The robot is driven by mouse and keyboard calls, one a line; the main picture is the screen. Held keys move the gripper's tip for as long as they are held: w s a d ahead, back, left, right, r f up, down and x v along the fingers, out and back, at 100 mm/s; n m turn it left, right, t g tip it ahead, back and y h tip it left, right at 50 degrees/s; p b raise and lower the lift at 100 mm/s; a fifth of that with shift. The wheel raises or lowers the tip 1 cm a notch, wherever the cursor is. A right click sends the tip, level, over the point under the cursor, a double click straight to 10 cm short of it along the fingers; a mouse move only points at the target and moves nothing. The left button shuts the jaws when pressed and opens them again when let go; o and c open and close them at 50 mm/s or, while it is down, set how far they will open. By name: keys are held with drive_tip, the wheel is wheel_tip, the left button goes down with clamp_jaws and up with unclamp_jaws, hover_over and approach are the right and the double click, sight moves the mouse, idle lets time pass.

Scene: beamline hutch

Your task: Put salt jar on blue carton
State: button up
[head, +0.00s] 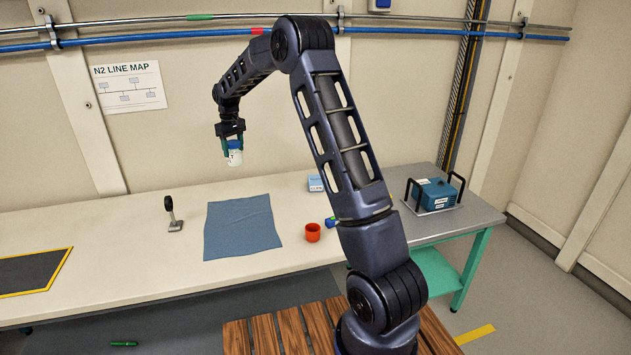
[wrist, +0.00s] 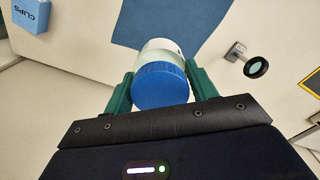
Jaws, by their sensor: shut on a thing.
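The salt jar (head: 235,158), white with a blue lid, is held up in the air by my gripper (head: 233,148), above the back part of the bench. In the wrist view my gripper (wrist: 160,88) has its green fingers on both sides of the jar (wrist: 161,84), with the lid toward the camera. A light blue carton (head: 315,183) stands at the back of the bench, right of the jar and partly hidden by my arm.
A red cup (head: 313,232) and a small blue-green item (head: 331,222) are to the right. A blue case (head: 435,193) sits on a handled tray. A yellow-edged dark mat (head: 30,273) is far left.

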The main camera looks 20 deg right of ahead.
drive_tip(key=w+d+r+m, duration=0.15)
drive_tip(key=w+d, duration=0.25)
drive_tip(key=d, duration=0.5)
drive_tip(key=w+d+m, duration=0.2)
drive_tip(key=w+d, duration=0.1)
drive_tip(key=d, duration=0.6)
drive_tip(key=m, duration=0.4)
hover_over(316, 179)
wheel_tip(316, 179, down, 19)
drive_tip(key=shift+w+a+f, duration=0.1)
drive_tip(key=shift+f, duration=0.05)
drive_tip(key=o, duration=1.2)
drive_tip(key=shift+f, duration=0.15)
